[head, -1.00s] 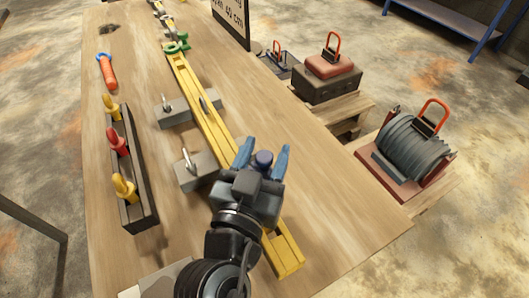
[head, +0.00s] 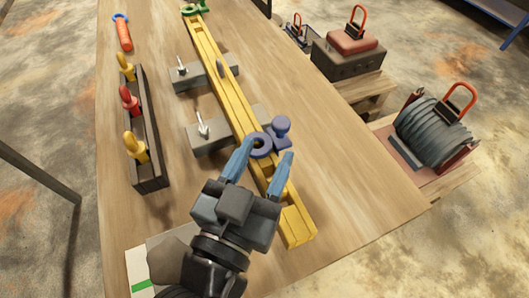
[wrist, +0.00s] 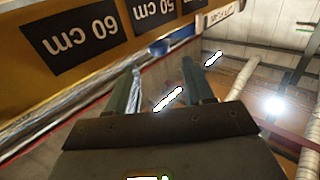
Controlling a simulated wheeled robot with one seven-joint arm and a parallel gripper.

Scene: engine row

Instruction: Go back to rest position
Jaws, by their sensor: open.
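My gripper (head: 268,160) is open and empty over the near part of the yellow rail (head: 234,102) in the head view. Its two blue fingers point up the rail. A dark blue clamp with a ring (head: 259,145) and a round knob (head: 281,125) sits on the rail just beyond the fingertips. I cannot tell whether the fingers are fully clear of it. In the wrist view my gripper (wrist: 160,82) also shows spread fingers, with a small blue part (wrist: 158,46) beyond them and the rail's "60 cm" and "50 cm" labels beside it.
A dark rack (head: 150,135) with red and yellow handled pieces stands left of the rail. Grey blocks (head: 218,134) with metal levers support the rail. An orange tool (head: 123,36) lies at upper left. Weights with orange handles (head: 432,130) stand right of the table (head: 335,215).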

